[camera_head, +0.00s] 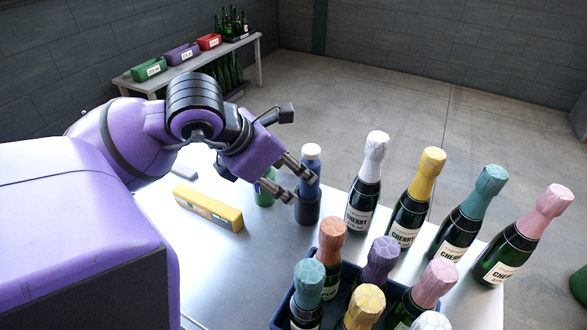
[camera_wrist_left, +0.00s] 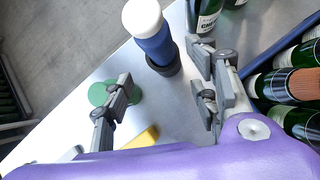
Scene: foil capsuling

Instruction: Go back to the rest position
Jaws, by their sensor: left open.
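My left gripper (camera_head: 299,184) is open, its fingers apart and empty, above the metal table (camera_head: 190,165). In the head view its fingertips overlap the blue bottle with a white cap (camera_head: 311,152), which stands upright in a dark cup (camera_head: 307,212). In the left wrist view the blue bottle (camera_wrist_left: 156,42) shows beyond the open fingertips (camera_wrist_left: 165,85), with no visible grip on it. A green cylinder (camera_head: 264,192) stands beside the cup, partly hidden by the gripper. My right gripper is not in view.
A yellow box (camera_head: 208,207) lies on the table. Several foil-topped bottles, such as the white-topped one (camera_head: 366,185), stand at the right. A dark blue crate (camera_head: 283,316) holds more bottles in front. A back bench (camera_head: 190,65) carries coloured boxes and bottles.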

